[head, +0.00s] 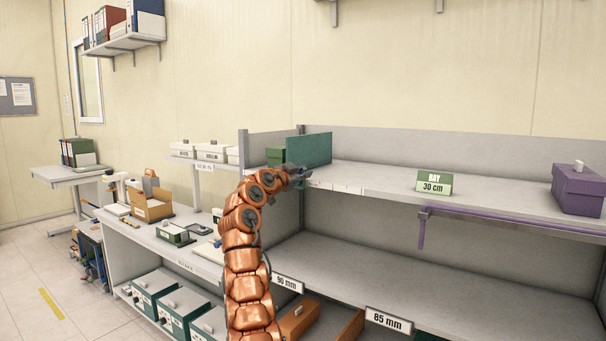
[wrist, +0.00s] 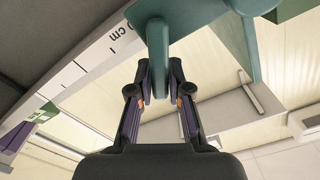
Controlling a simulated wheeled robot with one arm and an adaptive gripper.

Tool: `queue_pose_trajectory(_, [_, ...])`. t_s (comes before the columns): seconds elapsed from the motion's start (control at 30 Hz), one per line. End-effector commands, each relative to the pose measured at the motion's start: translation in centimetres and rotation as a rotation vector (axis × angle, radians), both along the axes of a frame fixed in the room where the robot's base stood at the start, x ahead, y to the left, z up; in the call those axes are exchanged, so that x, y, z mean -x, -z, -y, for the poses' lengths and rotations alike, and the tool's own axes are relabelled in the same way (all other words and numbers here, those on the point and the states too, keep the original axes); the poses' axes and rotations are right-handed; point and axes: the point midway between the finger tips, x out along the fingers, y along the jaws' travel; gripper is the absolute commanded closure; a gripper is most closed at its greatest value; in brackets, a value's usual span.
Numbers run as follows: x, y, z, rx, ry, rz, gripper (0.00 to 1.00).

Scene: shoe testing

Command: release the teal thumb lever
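The teal thumb lever (wrist: 158,55) hangs into the top middle of the wrist view, with its narrow end between my two fingers. My gripper (wrist: 160,88) is open around it, and a small gap shows on each side of the lever. In the head view my gripper (head: 300,175) is at the left end of the upper shelf, just below a teal panel (head: 311,149). The lever itself cannot be made out there.
The upper shelf (head: 380,180) carries a green "BAY 30 cm" sign (head: 434,184) and a purple box (head: 578,190) at right. A purple rail (head: 500,220) runs along its front edge. A bench (head: 150,235) with boxes stands at left.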

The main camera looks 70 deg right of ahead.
Motion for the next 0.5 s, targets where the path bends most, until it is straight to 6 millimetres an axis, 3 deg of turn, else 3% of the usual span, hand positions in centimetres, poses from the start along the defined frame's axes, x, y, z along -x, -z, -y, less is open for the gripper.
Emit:
queue_pose_trajectory(0.13, [-0.01, 0.00, -0.01, 0.000, 0.000, 0.000, 1.00])
queue_pose_trajectory(0.5, [-0.09, -0.04, -0.03, -0.003, 0.000, -0.014, 1.00])
